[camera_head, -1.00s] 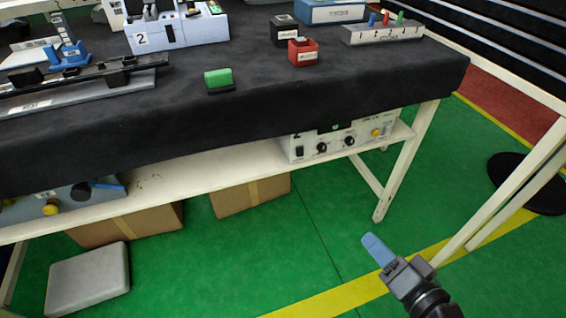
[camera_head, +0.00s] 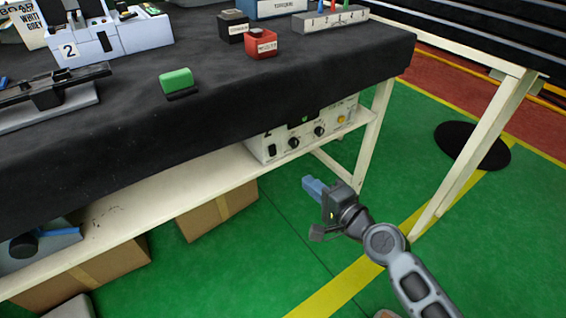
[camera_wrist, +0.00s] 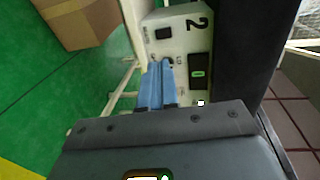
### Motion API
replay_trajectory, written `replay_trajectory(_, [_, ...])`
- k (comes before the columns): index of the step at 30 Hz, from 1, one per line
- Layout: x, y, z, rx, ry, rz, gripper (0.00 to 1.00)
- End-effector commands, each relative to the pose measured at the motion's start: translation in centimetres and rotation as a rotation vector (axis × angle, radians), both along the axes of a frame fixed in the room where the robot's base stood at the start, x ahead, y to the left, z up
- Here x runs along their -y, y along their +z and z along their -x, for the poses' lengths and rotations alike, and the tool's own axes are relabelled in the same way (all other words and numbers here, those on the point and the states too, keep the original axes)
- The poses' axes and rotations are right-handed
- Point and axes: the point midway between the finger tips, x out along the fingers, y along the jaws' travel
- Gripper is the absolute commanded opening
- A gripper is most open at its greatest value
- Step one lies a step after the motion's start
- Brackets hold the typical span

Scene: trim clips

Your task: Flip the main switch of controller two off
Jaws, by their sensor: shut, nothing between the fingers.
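Controller two (camera_head: 283,150) is a pale box on the shelf under the table, at centre right in the head view. Its front has a black main switch (camera_head: 271,150) at the left, two black knobs, a green display and a yellow button. The wrist view shows the box face (camera_wrist: 181,45) sideways, with a "2" and the black switch (camera_wrist: 163,33). My gripper (camera_head: 308,184) has blue fingers, shut and empty. It is in front of and below the box, apart from it in the head view. In the wrist view, the fingers (camera_wrist: 157,68) hide part of the panel.
The black-covered table top (camera_head: 130,130) overhangs the shelf (camera_head: 170,190). A table leg (camera_head: 372,135) stands right of the controller. Cardboard boxes (camera_head: 218,210) sit on the floor below. Green floor in front is clear. Another unit (camera_head: 45,245) lies at the shelf's left.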

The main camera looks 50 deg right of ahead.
Motion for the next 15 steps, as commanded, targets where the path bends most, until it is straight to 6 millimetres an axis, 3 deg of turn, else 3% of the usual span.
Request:
replay_trajectory(5, [0.4,-0.1,-1.5,0.002,0.000,0.001,0.00])
replay_trajectory(15, [2.2,-1.1,-7.6,0.002,0.000,0.001,0.00])
